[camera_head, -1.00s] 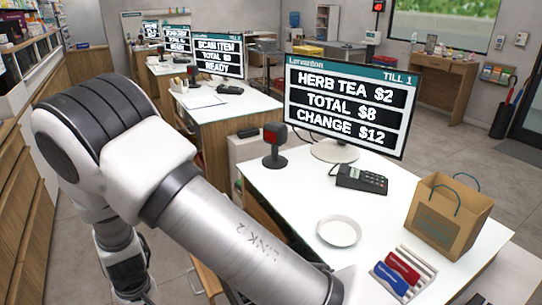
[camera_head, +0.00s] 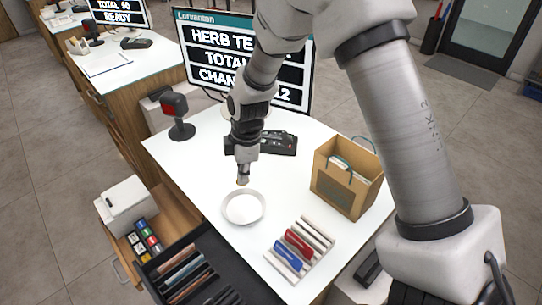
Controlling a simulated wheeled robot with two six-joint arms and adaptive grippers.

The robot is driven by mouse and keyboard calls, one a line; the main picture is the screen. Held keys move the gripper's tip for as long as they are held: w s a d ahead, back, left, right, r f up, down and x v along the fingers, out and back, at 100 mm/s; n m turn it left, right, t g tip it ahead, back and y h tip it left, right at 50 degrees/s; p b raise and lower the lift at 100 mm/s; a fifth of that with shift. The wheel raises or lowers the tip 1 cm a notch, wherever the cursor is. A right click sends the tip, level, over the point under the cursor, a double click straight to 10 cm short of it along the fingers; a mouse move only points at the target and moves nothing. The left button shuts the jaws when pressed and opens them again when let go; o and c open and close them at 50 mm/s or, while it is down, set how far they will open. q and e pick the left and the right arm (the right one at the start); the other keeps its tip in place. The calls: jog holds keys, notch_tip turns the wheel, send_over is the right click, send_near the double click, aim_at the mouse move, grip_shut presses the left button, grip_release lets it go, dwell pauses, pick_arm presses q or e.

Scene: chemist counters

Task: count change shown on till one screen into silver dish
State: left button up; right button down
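The till one screen (camera_head: 290,75) stands at the back of the counter. My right arm covers part of it; "HERB TE", "TOTAL" and "CHAN" with a final "2" still show. The round, pale silver dish (camera_head: 232,213) lies on the white counter and looks empty. My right gripper (camera_head: 242,180) points down just above the dish's back rim. A small tan bit shows at its tip; I cannot tell whether it is a held thing. An open black cash tray (camera_head: 208,248) with banknote-like strips (camera_head: 185,272) lies at the lower left. My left gripper is not in view.
A paper bag (camera_head: 345,180) stands right of the dish. A rack with red and blue packets (camera_head: 298,245) is in front of it. A card terminal (camera_head: 278,143) and a red-faced scanner (camera_head: 176,115) stand behind. Small coloured blocks (camera_head: 145,237) sit in an open drawer, left.

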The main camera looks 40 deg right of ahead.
jog(key=w+f+b, duration=0.1)
jog(key=f, duration=0.1)
jog(key=w+a+f+b, duration=0.1)
jog(key=f, duration=0.1)
jog(key=shift+w+a+b, duration=0.15)
jog(key=shift+a+b, duration=0.05)
jog(key=shift+b, duration=0.1)
jog(key=f+b, duration=0.1)
jog(key=s+f+b, duration=0.1)
jog(key=f, duration=0.1)
jog(key=shift+d+b, duration=0.2)
jog(key=shift+b, duration=0.1)
jog(key=shift+d, duration=0.15)
jog(key=shift+w+a, duration=0.2)
jog(key=c, duration=1.8)
grip_release()
jog(key=shift+w+a+f, duration=0.1)
jog(key=o, duration=0.5)
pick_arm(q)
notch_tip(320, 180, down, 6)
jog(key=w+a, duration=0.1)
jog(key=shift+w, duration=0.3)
pick_arm(e)
jog(key=shift+o, duration=0.3)
jog(key=shift+s, duration=0.2)
